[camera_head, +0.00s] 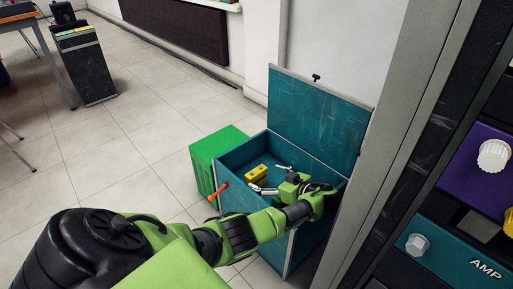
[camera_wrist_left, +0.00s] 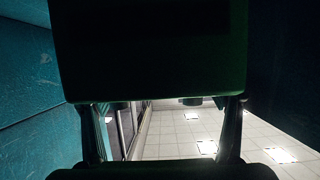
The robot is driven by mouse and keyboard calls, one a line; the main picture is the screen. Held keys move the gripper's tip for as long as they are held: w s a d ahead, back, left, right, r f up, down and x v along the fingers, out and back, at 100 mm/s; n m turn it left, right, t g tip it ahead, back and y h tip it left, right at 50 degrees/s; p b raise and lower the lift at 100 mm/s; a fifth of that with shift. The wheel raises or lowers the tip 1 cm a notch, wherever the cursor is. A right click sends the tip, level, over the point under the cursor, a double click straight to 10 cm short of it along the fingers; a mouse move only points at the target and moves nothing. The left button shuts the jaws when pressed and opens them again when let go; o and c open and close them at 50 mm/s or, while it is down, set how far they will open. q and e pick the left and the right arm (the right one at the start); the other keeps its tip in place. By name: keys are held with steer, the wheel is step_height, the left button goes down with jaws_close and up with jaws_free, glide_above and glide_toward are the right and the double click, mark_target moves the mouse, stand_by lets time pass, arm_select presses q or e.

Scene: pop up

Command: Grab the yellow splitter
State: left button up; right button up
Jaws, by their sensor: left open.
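The yellow splitter (camera_head: 256,173) is a small yellow block inside an open teal box (camera_head: 236,165), near the box's left side in the head view. My left gripper (camera_head: 262,189) reaches into the box, with its fingers toward the splitter and just below it in the picture. I cannot tell whether they touch. In the left wrist view the two fingers of my left gripper (camera_wrist_left: 162,130) stand apart with nothing seen between them. The splitter does not show there. My right gripper is not in view.
The teal lid (camera_head: 318,120) stands raised behind the box. A green crate (camera_head: 205,158) stands against its left side, and an orange-red handle (camera_head: 217,192) sticks out at the box's front. A door frame and an amp panel (camera_head: 450,255) close off the right.

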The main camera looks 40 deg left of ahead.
mark_target(259, 175)
arm_select(q)
steer(key=b+x, duration=0.2)
steer(key=x, duration=0.4)
steer(key=shift+d, duration=0.1)
steer(key=c, duration=1.3)
